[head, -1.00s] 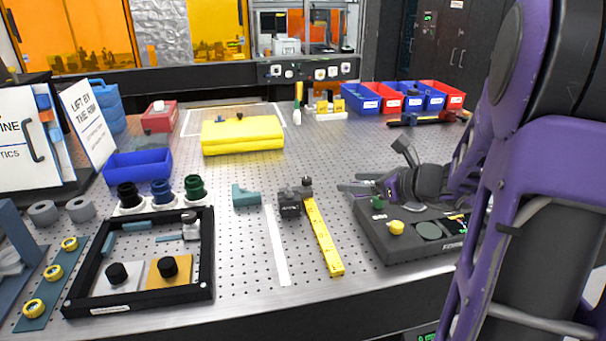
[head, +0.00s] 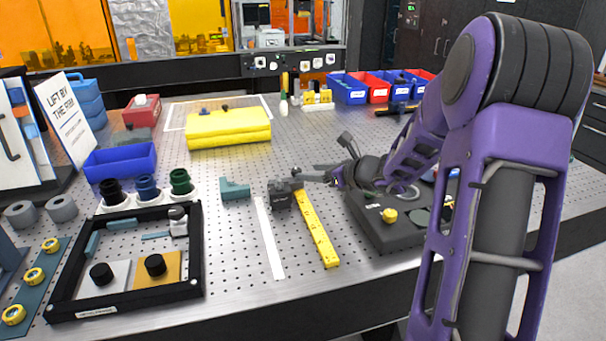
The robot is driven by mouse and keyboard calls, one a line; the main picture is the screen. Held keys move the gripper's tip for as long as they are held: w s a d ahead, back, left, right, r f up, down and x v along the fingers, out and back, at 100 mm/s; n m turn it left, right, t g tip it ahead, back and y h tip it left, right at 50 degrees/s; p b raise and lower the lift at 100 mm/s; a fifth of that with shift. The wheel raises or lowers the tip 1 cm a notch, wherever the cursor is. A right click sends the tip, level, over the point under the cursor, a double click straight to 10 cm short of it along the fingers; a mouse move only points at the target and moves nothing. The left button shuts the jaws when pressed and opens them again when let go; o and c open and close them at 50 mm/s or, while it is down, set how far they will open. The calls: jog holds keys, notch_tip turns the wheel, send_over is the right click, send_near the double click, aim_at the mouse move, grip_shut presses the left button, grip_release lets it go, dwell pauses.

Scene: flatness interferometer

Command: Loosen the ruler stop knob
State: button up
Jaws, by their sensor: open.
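The yellow ruler (head: 317,232) lies on the perforated table, running from the dark ruler stop block (head: 280,196) toward the front edge. The small dark stop knob (head: 296,172) stands at the back right of the block, partly covered by my fingers. My gripper (head: 303,175) reaches in from the right, fingers pointing left, with its tips at the knob. It is open. The tips are too small to tell whether they touch the knob or straddle it.
A dark grey instrument box (head: 385,236) with a yellow knob lies below my gripper's wrist. A teal L-shaped block (head: 235,190) and a white strip (head: 270,240) lie left of the ruler. A black-framed tray (head: 196,262) sits front left. Behind is a yellow cushion (head: 228,128).

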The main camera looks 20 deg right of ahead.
aim_at(300, 171)
jog(key=shift+x, duration=2.2)
jog(key=shift+c, duration=0.2)
grip_shut()
